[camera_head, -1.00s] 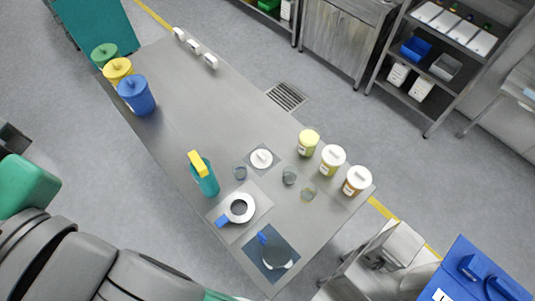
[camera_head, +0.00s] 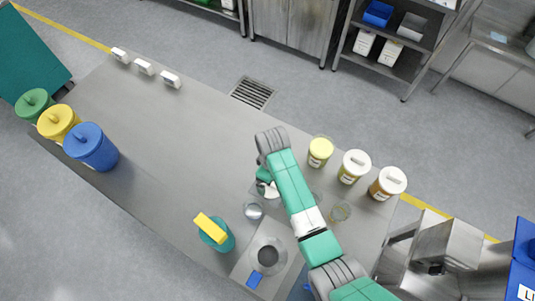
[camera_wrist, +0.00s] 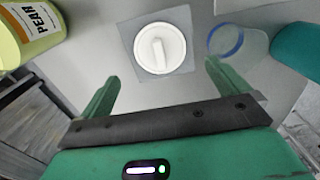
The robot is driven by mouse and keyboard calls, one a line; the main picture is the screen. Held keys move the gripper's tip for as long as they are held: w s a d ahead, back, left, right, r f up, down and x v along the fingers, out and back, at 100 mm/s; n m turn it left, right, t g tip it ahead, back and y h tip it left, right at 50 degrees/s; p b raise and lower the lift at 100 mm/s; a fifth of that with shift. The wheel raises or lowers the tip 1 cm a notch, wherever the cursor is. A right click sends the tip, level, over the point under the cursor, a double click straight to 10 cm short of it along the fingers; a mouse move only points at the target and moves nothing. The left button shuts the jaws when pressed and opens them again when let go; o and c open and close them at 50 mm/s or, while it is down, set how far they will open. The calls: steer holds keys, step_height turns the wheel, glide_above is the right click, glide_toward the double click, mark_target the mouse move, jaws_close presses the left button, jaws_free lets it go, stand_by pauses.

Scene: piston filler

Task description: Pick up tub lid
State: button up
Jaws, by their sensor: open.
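The tub lid is a round white disc with a raised bar handle. It lies on a grey square mat (camera_wrist: 185,65) in the wrist view, where the lid (camera_wrist: 160,48) is fully visible. In the head view the lid (camera_head: 269,191) is partly hidden by my arm. My gripper (camera_wrist: 161,72) is open and empty, its green fingers spread wide. In the wrist picture the lid shows beyond the fingertips and between their lines, apart from both. The gripper is mostly hidden behind my arm in the head view.
A yellow pear tub (camera_wrist: 25,30) stands left of the lid in the wrist view. A clear cup (camera_wrist: 228,42) and a teal jug (camera_wrist: 298,50) are to the right. Two white-lidded tubs (camera_head: 355,166) (camera_head: 388,183) stand at the table's right. The table's upper-left middle is clear.

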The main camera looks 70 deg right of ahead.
step_height(320, 180, down, 2)
steer(key=shift+s+a+f, duration=0.1)
steer(key=shift+f, duration=0.05)
step_height(320, 180, down, 5)
steer(key=shift+f+b, duration=0.2)
steer(key=shift+b, duration=0.35)
steer(key=c, duration=0.8)
step_height(320, 180, up, 10)
steer(key=shift+r+p, duration=0.1)
steer(key=shift+p, duration=0.7)
steer(key=s+d+r+n+p, duration=0.2)
steer(key=s+d+n+p, duration=0.1)
steer(key=s+d+n, duration=0.1)
steer(key=s+d+r+n+p, duration=0.3)
steer(key=s+d+n, duration=0.1)
steer(key=d, duration=0.2)
steer(key=s+d+r+n+p, duration=0.3)
steer(key=s+d+n, duration=0.1)
steer(key=d, duration=0.1)
steer(key=shift+s+d, duration=0.2)
steer(key=shift+d, duration=0.1)
